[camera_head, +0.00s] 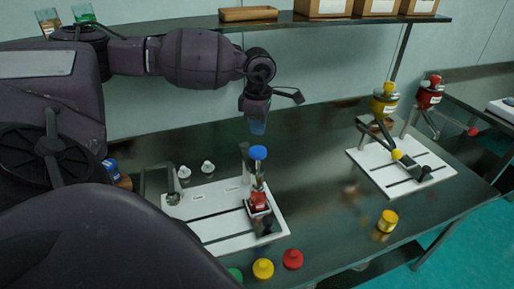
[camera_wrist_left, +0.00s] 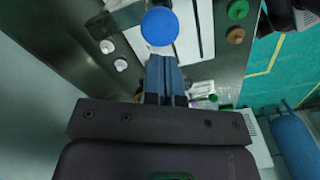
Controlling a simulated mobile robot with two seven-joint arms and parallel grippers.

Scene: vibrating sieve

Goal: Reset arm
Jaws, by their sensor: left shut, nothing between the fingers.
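My left gripper (camera_head: 257,127) hangs above the near white board, fingers pointing down. Its fingers are shut and empty, and they also show pressed together in the left wrist view (camera_wrist_left: 165,72). Just below the fingertips, with a small gap, is a blue cap (camera_head: 258,152) on top of a device standing on the board. The blue cap is also in the wrist view (camera_wrist_left: 160,27), just beyond the fingertips. A red part (camera_head: 259,200) sits lower on the same device. My right gripper is not in view.
The near white board (camera_head: 215,230) lies on a dark shiny table (camera_head: 310,165). Yellow (camera_head: 263,268) and red (camera_head: 292,259) caps stand at its front. A yellow jar (camera_head: 387,220) stands right of centre. Another white board (camera_head: 430,176) holds more devices. A shelf (camera_head: 285,22) runs behind.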

